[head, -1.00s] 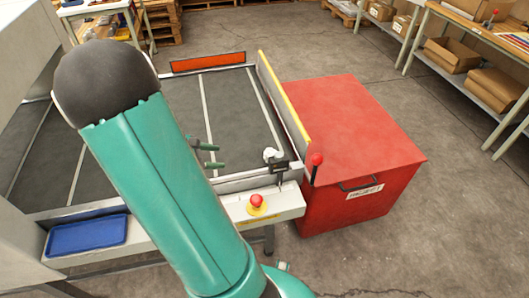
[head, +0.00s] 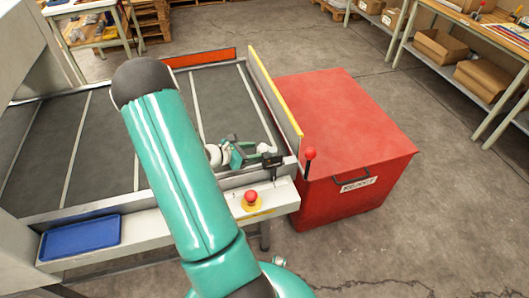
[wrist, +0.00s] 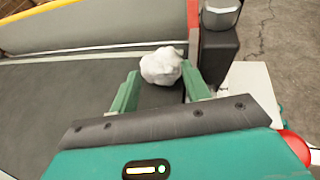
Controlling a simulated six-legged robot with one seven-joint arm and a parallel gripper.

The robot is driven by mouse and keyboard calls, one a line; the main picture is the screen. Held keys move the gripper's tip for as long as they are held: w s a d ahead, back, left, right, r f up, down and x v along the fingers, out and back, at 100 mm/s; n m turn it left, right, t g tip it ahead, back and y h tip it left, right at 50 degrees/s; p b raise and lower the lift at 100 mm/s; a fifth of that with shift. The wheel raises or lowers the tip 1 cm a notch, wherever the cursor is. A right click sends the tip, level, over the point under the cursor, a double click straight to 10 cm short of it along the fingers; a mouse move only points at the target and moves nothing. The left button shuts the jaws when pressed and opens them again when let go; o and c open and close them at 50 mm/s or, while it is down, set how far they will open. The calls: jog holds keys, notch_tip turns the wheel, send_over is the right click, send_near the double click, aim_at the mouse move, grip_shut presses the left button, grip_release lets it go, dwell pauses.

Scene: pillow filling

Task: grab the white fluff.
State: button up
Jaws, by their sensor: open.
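The white fluff (wrist: 161,66) is a small, lumpy, rounded clump on the dark conveyor belt (wrist: 60,105). In the wrist view it sits at the tips of my gripper (wrist: 163,86), between the two green fingers and slightly toward their far end. The fingers are apart, and I cannot tell whether either touches it. In the head view my gripper (head: 250,151) is low over the belt's near right corner, and the fluff is hard to make out there, mostly hidden by the gripper.
A black sensor block (head: 271,160) stands close right of my gripper. A yellow-topped side wall (head: 273,95) edges the belt, with a red bin (head: 345,130) beyond it. A red stop button (head: 250,196) and a blue tray (head: 80,237) are on the front ledge.

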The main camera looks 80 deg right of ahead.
aim_at(264, 149)
jog(key=x, duration=0.5)
jog(key=shift+r, duration=0.1)
jog(key=c, duration=0.6)
jog(key=shift+r, duration=0.1)
